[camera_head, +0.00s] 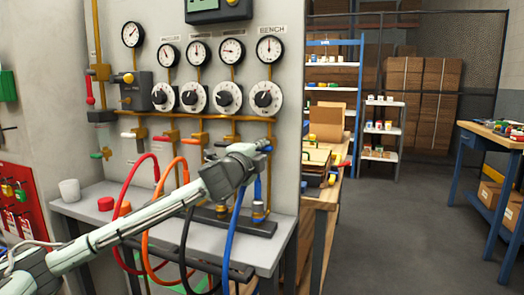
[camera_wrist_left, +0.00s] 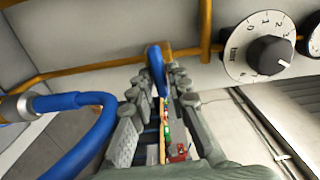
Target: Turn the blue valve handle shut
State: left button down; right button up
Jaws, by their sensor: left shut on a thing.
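The blue valve handle (camera_wrist_left: 155,62) shows in the left wrist view as a narrow bar between my fingertips, close to a brass pipe. My left gripper (camera_wrist_left: 156,88) is shut on it, with one finger on each side. In the head view my left gripper (camera_head: 262,147) reaches the panel's right side, below the BENCH gauge (camera_head: 270,49). The gripper hides most of the handle and its valve body there, so I cannot tell how far the handle is turned. My right gripper is not in view.
Dials such as the BENCH dial (camera_head: 266,98) sit just above the gripper. Red (camera_head: 128,205), orange (camera_head: 160,215), black and blue (camera_head: 234,238) hoses hang around my left arm. A white cup (camera_head: 69,190) stands on the bench (camera_head: 262,248). Open floor (camera_head: 385,235) lies right.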

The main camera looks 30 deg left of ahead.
pick_arm(q)
jog(key=shift+m, duration=0.4)
jog(key=c, duration=1.6)
grip_release()
jog(key=shift+o, duration=0.2)
jog(key=shift+s, duration=0.1)
jog(key=v, duration=1.2)
jog(key=shift+f, duration=0.1)
